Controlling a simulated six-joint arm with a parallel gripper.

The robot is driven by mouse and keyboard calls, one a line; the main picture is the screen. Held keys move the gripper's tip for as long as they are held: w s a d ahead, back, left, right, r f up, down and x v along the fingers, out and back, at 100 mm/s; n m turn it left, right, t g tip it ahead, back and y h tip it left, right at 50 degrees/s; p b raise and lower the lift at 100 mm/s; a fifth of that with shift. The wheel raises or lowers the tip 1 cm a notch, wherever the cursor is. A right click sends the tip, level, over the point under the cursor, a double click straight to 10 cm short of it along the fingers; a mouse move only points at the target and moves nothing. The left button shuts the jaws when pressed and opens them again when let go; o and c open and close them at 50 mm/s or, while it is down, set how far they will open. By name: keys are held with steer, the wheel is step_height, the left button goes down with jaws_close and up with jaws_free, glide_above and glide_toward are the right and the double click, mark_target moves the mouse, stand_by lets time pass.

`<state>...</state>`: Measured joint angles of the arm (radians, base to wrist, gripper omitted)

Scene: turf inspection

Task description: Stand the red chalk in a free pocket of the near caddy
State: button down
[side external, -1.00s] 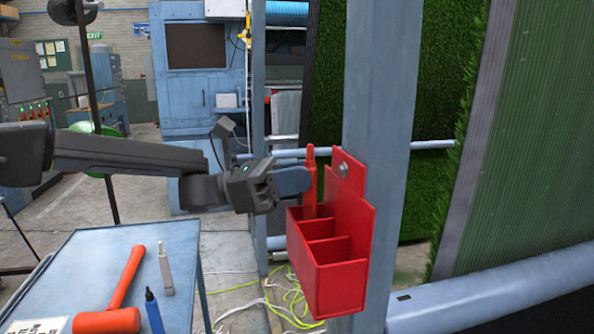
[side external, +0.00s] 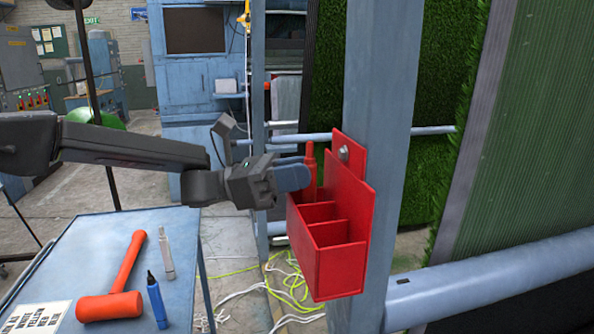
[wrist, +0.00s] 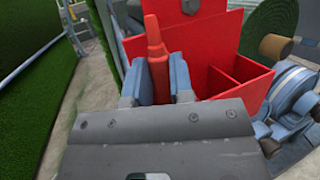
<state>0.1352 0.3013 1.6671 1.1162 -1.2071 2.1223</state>
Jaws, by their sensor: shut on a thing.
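The red chalk (side external: 310,160) stands upright at the far-left end of the red caddy (side external: 340,270), its lower end hidden behind the caddy's walls. My gripper (side external: 302,178) reaches in from the left and is shut on the chalk. In the wrist view the chalk (wrist: 158,66) shows between the two blue fingers of my gripper (wrist: 158,82), its narrow tip up. The caddy (wrist: 213,28) is fixed to a blue post. The pockets beside the chalk look empty. Whether the chalk touches the pocket floor cannot be seen.
A blue table (side external: 100,252) at lower left holds a red mallet (side external: 110,307), a blue marker (side external: 156,300) and a pale marker (side external: 166,255). The blue post (side external: 376,100) rises behind the caddy, and a blue rail (side external: 500,268) runs at lower right. Cables lie on the floor.

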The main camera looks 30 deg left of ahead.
steer(key=c, duration=0.9)
jaws_free()
steer(key=s+a+n+t+y, duration=0.2)
steer(key=a+n+t+y, duration=0.3)
steer(key=a+n+y, duration=0.5)
steer(key=s+a+n+t+y, duration=0.2)
steer(key=a+n+t+y, duration=0.25)
steer(key=a+n, duration=0.65)
steer(key=s+d+f+n+g+y, duration=0.1)
steer(key=s+f+n+g, duration=0.3)
steer(key=s+n, duration=0.3)
steer(key=s+d+f+n+g+y, duration=0.1)
steer(key=s+f+n+g+y, duration=0.1)
steer(key=s+n, duration=0.6)
steer(key=s+f+n+g+y, duration=0.1)
steer(key=s+f+n+g, duration=0.4)
steer(key=n, duration=0.8)
steer(key=shift+s+d+f+n+g+y, duration=0.2)
steer(key=shift+s+f, duration=0.25)
steer(key=shift+s, duration=0.2)
steer(key=shift+s+d+f+n+g+y, duration=0.1)
steer(key=shift+s+d+f+g+y, duration=0.1)
steer(key=shift+s+f, duration=0.35)
